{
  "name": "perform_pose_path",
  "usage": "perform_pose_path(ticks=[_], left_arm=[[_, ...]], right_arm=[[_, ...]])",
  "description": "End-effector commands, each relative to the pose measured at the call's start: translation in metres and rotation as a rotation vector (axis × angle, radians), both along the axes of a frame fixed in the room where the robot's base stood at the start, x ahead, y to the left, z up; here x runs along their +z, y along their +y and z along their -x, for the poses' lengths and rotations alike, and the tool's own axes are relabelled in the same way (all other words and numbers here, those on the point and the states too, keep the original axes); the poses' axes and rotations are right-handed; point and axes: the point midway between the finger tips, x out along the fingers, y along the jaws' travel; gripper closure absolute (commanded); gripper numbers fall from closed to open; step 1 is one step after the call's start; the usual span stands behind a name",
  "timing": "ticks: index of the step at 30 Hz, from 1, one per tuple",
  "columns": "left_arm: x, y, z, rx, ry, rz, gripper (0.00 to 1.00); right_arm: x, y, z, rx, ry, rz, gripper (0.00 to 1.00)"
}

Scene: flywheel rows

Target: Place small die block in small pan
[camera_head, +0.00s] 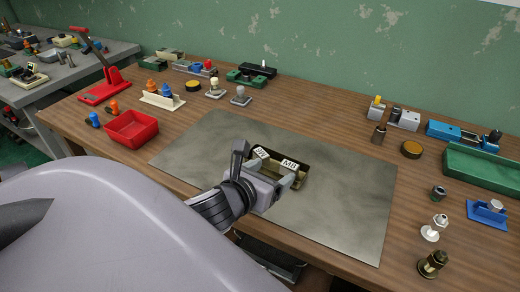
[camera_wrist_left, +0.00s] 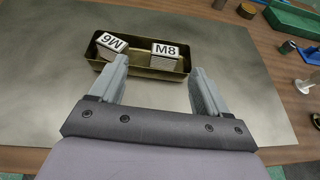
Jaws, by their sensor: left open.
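A small dark brass-coloured pan (camera_head: 304,176) lies on the grey mat; it also shows in the left wrist view (camera_wrist_left: 150,74). Two pale blocks with black-lettered white labels are inside it. The block marked M6 (camera_wrist_left: 112,43) sits askew at the pan's left end. The block marked M8 (camera_wrist_left: 165,54) sits right of the middle, apart from the M6 block. My left gripper (camera_head: 270,174) is open and empty at the near side of the pan. Its fingertips (camera_wrist_left: 159,68) reach up to the pan's near wall, and I cannot tell whether they touch it. My right gripper is not in view.
The grey mat (camera_head: 340,215) is otherwise clear. A red bin (camera_head: 131,130), a red press (camera_head: 104,85) and small fixtures stand left and behind. A green tray (camera_head: 482,168), a blue holder (camera_head: 487,211) and metal fittings (camera_head: 432,263) line the right side.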

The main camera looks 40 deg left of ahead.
Motion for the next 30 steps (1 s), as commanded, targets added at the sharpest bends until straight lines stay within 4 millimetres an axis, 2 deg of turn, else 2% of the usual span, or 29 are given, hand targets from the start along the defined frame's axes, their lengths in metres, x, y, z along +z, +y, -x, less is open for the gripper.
perform_pose_path(ticks=[3, 10, 30], left_arm=[[0.007, -0.003, 0.018, -0.002, 0.002, 0.0, 0.24], [0.015, -0.006, 0.037, 0.0, 0.001, -0.001, 0.24], [0.017, -0.006, 0.04, 0.0, 0.0, 0.0, 0.24]], right_arm=[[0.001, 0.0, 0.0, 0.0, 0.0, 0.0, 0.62], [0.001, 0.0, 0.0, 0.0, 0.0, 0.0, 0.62], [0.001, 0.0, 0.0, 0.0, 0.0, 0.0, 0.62]])
